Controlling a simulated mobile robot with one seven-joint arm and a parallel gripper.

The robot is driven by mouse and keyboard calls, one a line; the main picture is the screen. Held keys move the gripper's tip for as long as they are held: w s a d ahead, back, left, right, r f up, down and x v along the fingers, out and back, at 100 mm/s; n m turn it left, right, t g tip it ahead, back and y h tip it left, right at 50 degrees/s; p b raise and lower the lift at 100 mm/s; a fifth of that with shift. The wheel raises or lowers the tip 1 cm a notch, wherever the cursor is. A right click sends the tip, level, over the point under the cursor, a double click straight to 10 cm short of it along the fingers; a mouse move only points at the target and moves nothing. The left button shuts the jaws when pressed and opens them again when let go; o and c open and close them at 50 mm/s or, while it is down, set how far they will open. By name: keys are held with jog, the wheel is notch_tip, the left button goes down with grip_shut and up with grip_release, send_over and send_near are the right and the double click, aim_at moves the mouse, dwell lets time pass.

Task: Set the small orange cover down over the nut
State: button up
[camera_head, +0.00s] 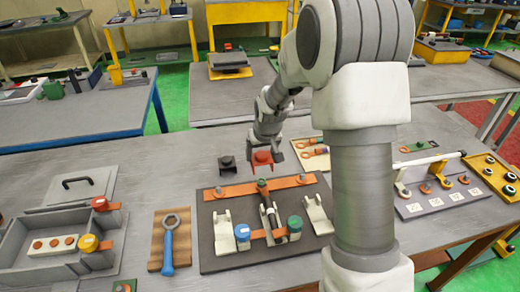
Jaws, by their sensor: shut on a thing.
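My gripper (265,150) is in the middle of the head view, pointing down. It is shut on the small orange cover (263,160), which looks red-orange and sits between the fingertips, above the far edge of a dark board (222,262). An orange bar (240,189) lies across the far part of this board. Small grey nut-like fittings show on the bar, one at its left end (219,191) and one near its right end (308,179). A dark fitting stands mid-bar below the cover. I cannot tell which is the task's nut.
A dark block (227,164) stands just left of the gripper. White brackets (318,214) and a blue-topped post (295,225) stand on the board. A blue wrench (168,243) lies left on a wooden plate. A grey tray (50,238) is further left.

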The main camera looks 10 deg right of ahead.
jog(key=b, duration=0.2)
send_over(261, 180)
notch_tip(261, 180, down, 4)
jog(key=shift+w+f, duration=0.1)
jog(key=shift+f+b, duration=0.4)
jog(key=shift+b, duration=0.15)
jog(key=shift+f+b, duration=0.15)
jog(key=shift+b, duration=0.3)
dwell(0.8)
jog(key=shift+f+b, duration=0.65)
jog(key=shift+f, duration=0.1)
jog(key=shift+f+b, duration=0.7)
jog(key=shift+f, duration=0.05)
jog(key=shift+f+b, duration=0.3)
dwell(0.7)
jog(key=o, duration=1.2)
